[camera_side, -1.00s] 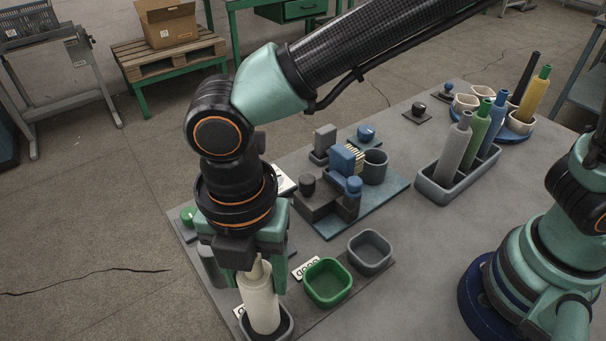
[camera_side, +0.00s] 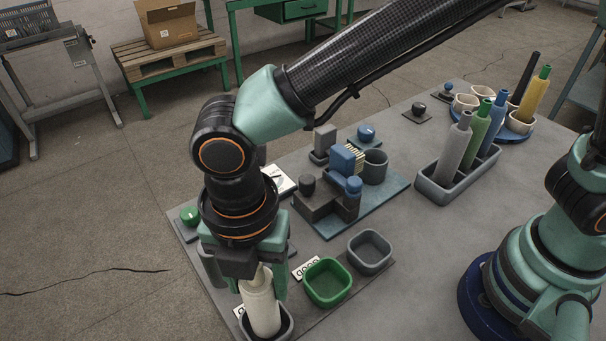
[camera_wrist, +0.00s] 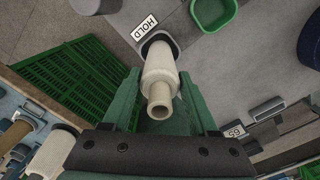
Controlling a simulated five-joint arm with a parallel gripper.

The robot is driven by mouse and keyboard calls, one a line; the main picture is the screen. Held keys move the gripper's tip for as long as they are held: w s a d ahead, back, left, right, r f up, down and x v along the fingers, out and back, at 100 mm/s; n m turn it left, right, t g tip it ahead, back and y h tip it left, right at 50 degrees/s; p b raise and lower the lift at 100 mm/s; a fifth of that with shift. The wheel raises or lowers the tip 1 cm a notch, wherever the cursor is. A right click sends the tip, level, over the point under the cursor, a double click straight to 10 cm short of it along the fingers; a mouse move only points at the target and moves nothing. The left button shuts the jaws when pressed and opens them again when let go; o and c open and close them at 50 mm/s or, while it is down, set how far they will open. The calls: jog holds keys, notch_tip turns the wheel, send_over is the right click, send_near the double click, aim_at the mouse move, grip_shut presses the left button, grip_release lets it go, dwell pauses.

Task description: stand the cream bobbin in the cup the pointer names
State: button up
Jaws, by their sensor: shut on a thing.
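The cream bobbin (camera_side: 262,311) is between the jaws of my gripper (camera_side: 259,285), which is shut on it. It is close to upright, with its lower end within the rim of a dark grey cup (camera_side: 288,331) at the front of the table. Whether it rests on the cup's floor is hidden. In the wrist view the bobbin (camera_wrist: 159,68) points away from my gripper (camera_wrist: 162,98) into the cup (camera_wrist: 171,43), beside a HOLD label (camera_wrist: 145,25). A white card (camera_side: 284,181) with a dark mark lies behind my wrist, partly hidden; I cannot read the pointer.
A green cup (camera_side: 328,299) and a lighter grey cup (camera_side: 371,265) stand to the right. A blue fixture plate (camera_side: 345,225) with blocks is behind. A grey rack (camera_side: 440,190) holds coloured bobbins; a round blue stand (camera_side: 490,130) carries more cups. A green knob (camera_side: 189,215) is at left.

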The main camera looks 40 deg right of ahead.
jog(key=shift+f, duration=0.15)
jog(key=o, duration=1.5)
jog(key=shift+c, duration=0.2)
notch_tip(320, 180, up, 12)
jog(key=shift+r, duration=0.1)
jog(key=shift+w+d, duration=0.1)
